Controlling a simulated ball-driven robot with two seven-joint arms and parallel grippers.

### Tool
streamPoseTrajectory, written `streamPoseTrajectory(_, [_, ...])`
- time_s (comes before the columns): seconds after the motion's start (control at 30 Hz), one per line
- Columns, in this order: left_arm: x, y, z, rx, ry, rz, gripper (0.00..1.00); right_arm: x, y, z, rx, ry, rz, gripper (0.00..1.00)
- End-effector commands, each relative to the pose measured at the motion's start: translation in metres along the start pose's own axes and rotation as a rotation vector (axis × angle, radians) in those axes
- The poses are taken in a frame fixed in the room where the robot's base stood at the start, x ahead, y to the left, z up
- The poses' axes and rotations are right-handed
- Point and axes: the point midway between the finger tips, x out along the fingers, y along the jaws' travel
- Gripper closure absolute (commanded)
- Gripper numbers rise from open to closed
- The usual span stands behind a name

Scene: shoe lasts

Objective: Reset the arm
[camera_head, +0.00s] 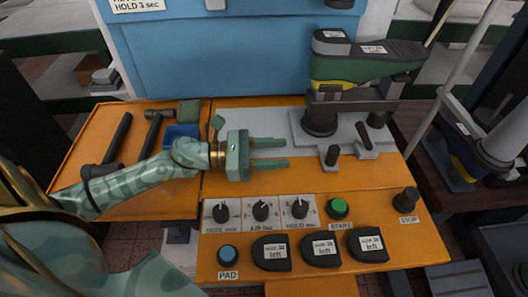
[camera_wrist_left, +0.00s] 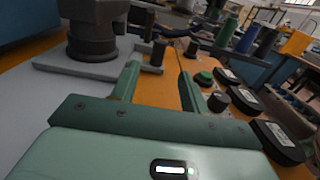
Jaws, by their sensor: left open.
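My left arm (camera_head: 130,182) comes in from the left over the orange bench. My left gripper (camera_head: 268,153) is open and empty, its two green fingers pointing right above the bench, between the grey plate and the row of knobs. In the left wrist view the gripper (camera_wrist_left: 162,88) shows with its fingers apart and nothing between them. My right gripper is not in view.
A green shoe last (camera_head: 365,65) sits on a dark post on the grey plate (camera_head: 300,130). Knobs, a green START button (camera_head: 338,208), a blue PAD button (camera_head: 228,254), a STOP knob (camera_head: 406,200) and black labelled pieces (camera_head: 321,249) line the front. A hammer (camera_head: 155,130) lies left.

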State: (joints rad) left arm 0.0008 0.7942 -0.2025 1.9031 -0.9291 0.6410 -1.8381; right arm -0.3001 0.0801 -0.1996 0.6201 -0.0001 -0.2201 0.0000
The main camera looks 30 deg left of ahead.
Motion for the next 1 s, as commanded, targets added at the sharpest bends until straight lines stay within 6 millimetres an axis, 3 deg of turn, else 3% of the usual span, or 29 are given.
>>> streamPoseTrajectory(0.2, [-0.023,0.000,0.000,-0.001,0.000,0.000,0.55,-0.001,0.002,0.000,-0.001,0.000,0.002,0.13])
streamPoseTrajectory(0.77, [-0.025,0.000,0.001,0.000,-0.001,0.000,0.55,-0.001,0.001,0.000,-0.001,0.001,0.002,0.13])
streamPoseTrajectory(0.87, [-0.025,-0.001,0.012,0.006,-0.006,0.000,0.55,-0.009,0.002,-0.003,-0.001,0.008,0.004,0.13])
streamPoseTrajectory(1.0, [-0.026,-0.002,0.047,0.024,-0.020,0.000,0.55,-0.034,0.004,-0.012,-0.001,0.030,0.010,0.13])
